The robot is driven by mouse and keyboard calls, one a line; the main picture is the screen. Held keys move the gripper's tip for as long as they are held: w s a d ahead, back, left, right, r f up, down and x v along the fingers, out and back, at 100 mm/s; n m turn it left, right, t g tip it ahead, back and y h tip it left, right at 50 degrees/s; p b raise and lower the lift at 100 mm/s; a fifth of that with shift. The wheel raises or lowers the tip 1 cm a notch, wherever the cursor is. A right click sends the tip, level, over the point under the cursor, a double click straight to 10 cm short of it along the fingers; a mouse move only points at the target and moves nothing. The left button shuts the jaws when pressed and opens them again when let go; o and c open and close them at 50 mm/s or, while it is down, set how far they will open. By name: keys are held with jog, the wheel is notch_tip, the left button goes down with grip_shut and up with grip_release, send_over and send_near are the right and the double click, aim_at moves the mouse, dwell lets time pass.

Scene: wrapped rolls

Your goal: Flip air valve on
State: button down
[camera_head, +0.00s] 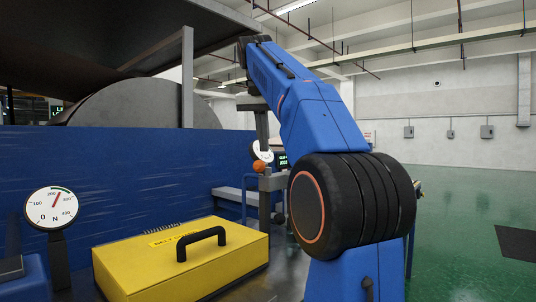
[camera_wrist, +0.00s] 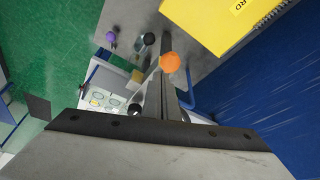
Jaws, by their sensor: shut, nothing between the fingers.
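An orange ball knob (camera_head: 259,166) stands at the top of a grey post behind the yellow box, below a small round gauge (camera_head: 261,152). In the wrist view the orange knob (camera_wrist: 170,62) sits near the upper middle, beside a grey bar. I cannot tell for sure that it is the air valve's handle. My gripper (camera_head: 263,146) hangs pointing down just above the knob in the head view, shut and empty. The wrist view shows a wide grey plate with a dark edge (camera_wrist: 160,129) across the bottom, apparently part of my gripper. Contact with the knob cannot be made out.
A yellow box (camera_head: 190,258) with a black handle stands in front, beside a round gauge (camera_head: 53,208) on a post. A blue wall panel (camera_head: 130,165) runs along the left. Purple (camera_wrist: 111,38) and black (camera_wrist: 150,38) knobs are near the orange one.

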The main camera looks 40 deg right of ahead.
jog(key=shift+s+r, duration=0.25)
jog(key=shift+r, duration=0.95)
jog(key=shift+s+d, duration=0.1)
